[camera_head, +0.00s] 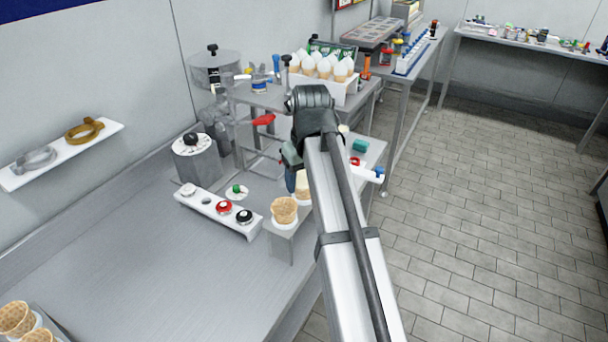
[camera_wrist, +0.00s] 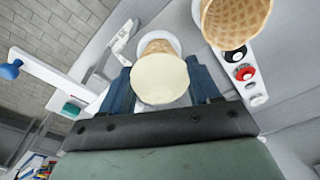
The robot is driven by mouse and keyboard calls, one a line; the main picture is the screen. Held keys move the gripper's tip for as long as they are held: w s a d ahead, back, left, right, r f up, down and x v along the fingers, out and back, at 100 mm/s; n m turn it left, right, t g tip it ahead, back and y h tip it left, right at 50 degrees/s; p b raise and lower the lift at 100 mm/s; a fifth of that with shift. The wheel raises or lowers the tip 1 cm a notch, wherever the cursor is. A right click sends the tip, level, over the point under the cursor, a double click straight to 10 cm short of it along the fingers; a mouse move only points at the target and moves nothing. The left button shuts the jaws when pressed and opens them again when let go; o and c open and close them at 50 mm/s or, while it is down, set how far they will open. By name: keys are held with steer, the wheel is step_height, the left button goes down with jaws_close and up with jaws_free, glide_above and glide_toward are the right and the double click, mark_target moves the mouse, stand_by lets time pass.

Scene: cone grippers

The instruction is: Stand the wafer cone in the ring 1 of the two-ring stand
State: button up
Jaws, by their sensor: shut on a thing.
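My gripper (camera_wrist: 162,86) is shut on a wafer cone (camera_wrist: 160,78) with a flat, pale cream top; its blue fingers lie on either side. In the head view the held cone (camera_head: 303,189) is partly hidden by my arm. The two-ring stand (camera_head: 281,246) is a grey block near the table edge. A second, open waffle cone (camera_head: 285,209) stands in its front ring and also shows in the wrist view (camera_wrist: 236,20). A white ring (camera_wrist: 172,40) shows behind the held cone; I cannot tell whether the tip is inside it or above it.
A white rail (camera_head: 216,211) with red and black knobs lies just left of the stand. More waffle cones (camera_head: 15,318) stand at the lower left. A rack of white-topped cones (camera_head: 322,68) is at the back. A white bar with a blue knob (camera_head: 377,173) is to the right.

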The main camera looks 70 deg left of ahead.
steer(key=shift+f, duration=0.35)
steer(key=o, duration=0.8)
steer(key=shift+r, duration=0.1)
steer(key=r, duration=0.4)
steer(key=d+r, duration=0.1)
steer(key=r, duration=0.8)
steer(key=shift+w+d+r, duration=0.2)
steer(key=shift+d+r, duration=0.05)
steer(key=shift+d, duration=0.05)
